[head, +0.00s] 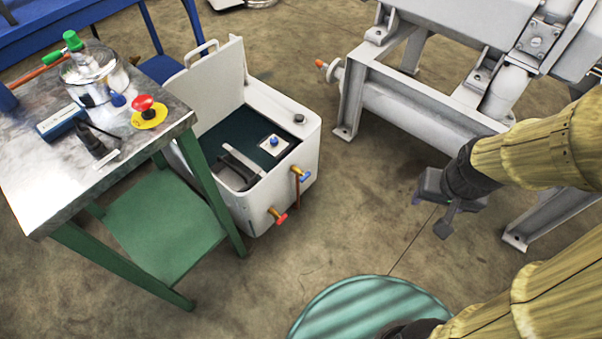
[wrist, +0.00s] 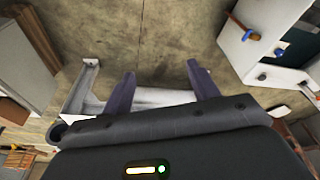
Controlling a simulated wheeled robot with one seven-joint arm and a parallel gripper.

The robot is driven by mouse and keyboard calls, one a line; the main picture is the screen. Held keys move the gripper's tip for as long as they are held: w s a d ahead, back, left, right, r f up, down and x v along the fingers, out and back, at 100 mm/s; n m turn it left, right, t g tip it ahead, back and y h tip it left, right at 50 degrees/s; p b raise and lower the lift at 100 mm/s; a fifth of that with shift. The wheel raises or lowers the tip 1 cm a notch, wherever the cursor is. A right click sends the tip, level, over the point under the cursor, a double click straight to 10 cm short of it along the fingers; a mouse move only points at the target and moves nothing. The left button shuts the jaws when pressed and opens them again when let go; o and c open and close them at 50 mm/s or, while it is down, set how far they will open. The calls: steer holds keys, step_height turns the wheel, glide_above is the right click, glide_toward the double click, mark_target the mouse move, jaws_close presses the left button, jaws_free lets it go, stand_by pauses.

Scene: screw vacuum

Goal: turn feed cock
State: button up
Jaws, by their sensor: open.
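A white open-topped tank (head: 303,148) carries two small brass cocks on its outer wall. One cock has a red handle (head: 281,218) near the bottom corner, the other a blue handle (head: 305,176) higher up to the right. I cannot tell which is the feed cock. My gripper (head: 430,213) is open and empty, right of the tank and well apart from both cocks. In the wrist view the two fingers are spread over the floor (wrist: 163,80).
A large grey machine frame (head: 352,100) stands behind my gripper. Bare floor (head: 350,215) lies between gripper and tank.

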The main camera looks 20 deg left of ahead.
steer(key=shift+o, duration=0.6)
steer(key=w+f+n+t+b, duration=0.3)
steer(key=w+f, duration=0.5)
steer(key=w, duration=0.4)
steer(key=shift+w+a+n, duration=0.15)
steer(key=shift+w+n, duration=0.1)
steer(key=shift+n, duration=0.05)
steer(key=w+a+f+n+t+y+b, duration=0.35)
steer(key=w+a+f, duration=0.25)
steer(key=w+f, duration=0.3)
steer(key=a+f+n+y+b, duration=0.35)
steer(key=a+f+y, duration=0.25)
steer(key=a+f, duration=0.3)
steer(key=s+a+f+n+g+y+b, duration=0.2)
steer(key=s+a+f+y, duration=0.1)
steer(key=s+f+y, duration=0.4)
steer(key=shift+s+f+n, duration=0.35)
steer(key=shift+f+n, duration=0.05)
steer(key=shift+f, duration=0.5)
steer(key=shift+a, duration=0.15)
